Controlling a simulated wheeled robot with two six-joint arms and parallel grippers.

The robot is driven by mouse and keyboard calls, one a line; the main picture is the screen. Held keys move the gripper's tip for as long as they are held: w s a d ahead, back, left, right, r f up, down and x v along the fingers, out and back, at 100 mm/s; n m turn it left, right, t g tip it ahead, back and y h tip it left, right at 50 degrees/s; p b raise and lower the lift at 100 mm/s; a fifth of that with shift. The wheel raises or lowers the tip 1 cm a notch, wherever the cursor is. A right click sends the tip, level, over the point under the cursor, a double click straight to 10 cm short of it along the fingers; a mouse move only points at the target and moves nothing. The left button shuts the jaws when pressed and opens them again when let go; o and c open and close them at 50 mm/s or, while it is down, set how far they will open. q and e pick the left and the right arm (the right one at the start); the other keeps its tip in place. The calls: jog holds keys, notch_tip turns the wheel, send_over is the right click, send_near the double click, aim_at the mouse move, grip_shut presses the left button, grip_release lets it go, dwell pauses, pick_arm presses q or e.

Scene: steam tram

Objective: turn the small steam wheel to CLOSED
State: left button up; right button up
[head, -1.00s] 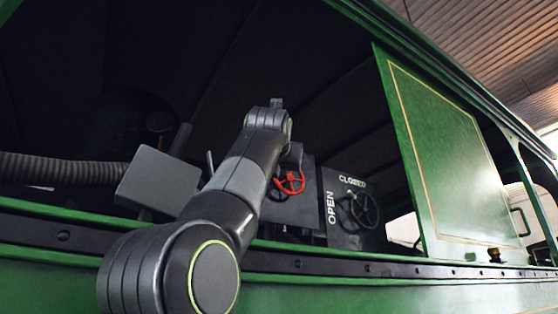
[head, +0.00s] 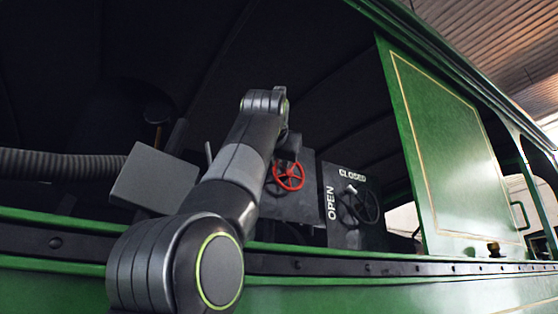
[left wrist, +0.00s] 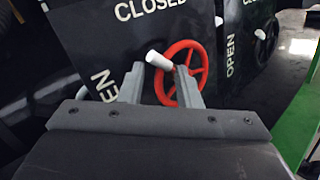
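The small red steam wheel (head: 289,177) is on a dark plate inside the cab. In the left wrist view the red wheel (left wrist: 196,72) has a white handle (left wrist: 158,60) sticking out towards me. The words CLOSED (left wrist: 150,8) and OPEN (left wrist: 104,84) are on its plate, above and to the left. My left gripper (left wrist: 158,72) is open, one finger either side of the white handle; I cannot tell whether they touch it. In the head view my left gripper (head: 289,146) is partly hidden by my arm, just above the wheel. My right gripper is not in view.
A larger black wheel (head: 371,207) with a white handle stands to the right, on its own plate marked OPEN and CLOSED. A grey box (head: 150,180) and ribbed hose (head: 60,163) are on the left.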

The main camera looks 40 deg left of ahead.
pick_arm(q)
jog(key=shift+a+f, duration=0.1)
jog(key=shift+f, duration=0.1)
jog(key=shift+s+d+f+b, duration=0.2)
jog(key=shift+s+d+b, duration=0.2)
jog(key=shift+b, duration=0.1)
jog(key=r+b+v, duration=0.1)
jog(key=b+v, duration=0.4)
jog(key=v, duration=1.1)
jog(key=shift+s, duration=0.2)
jog(key=shift+f+b, duration=0.25)
jog(key=shift+b, duration=0.1)
